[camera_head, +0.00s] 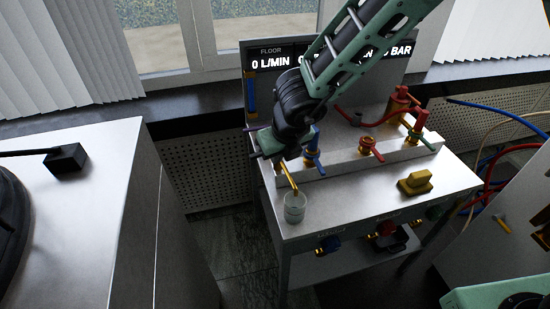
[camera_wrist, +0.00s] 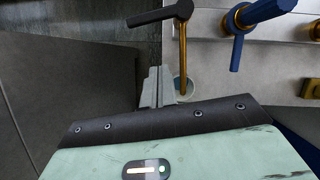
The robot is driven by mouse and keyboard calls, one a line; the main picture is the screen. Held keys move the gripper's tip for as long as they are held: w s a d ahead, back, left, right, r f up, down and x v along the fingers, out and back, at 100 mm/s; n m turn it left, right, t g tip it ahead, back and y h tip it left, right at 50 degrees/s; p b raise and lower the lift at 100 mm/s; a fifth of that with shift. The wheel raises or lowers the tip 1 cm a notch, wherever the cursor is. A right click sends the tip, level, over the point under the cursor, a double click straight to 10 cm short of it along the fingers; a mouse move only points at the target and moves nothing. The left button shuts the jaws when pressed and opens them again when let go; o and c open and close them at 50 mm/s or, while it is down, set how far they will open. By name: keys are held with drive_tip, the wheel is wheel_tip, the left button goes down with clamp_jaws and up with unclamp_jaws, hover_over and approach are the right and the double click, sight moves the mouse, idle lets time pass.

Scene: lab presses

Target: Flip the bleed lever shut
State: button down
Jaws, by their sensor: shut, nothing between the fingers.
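The bleed lever (camera_wrist: 160,14) is a black handle on top of a thin brass spout (camera_wrist: 182,60), seen in the wrist view. Its handle points left, roughly across the spout. The spout leads down to a clear cup (camera_wrist: 187,88), which also stands at the bench's front left corner in the head view (camera_head: 294,208). My gripper (camera_wrist: 160,70) is shut and empty. In the wrist view its fingertips are below the handle and left of the spout, with a visible gap to the handle. In the head view my wrist hides the lever and the fingertips cannot be made out.
A blue-handled valve (camera_wrist: 255,14) stands right of the spout. A display panel (camera_head: 268,62) stands behind. A grey cabinet (camera_head: 90,215) is at left, with a floor gap between.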

drive_tip(key=p+v, duration=0.1)
drive_tip(key=v, duration=0.4)
drive_tip(key=shift+s+r, duration=0.1)
drive_tip(key=shift+r, duration=0.2)
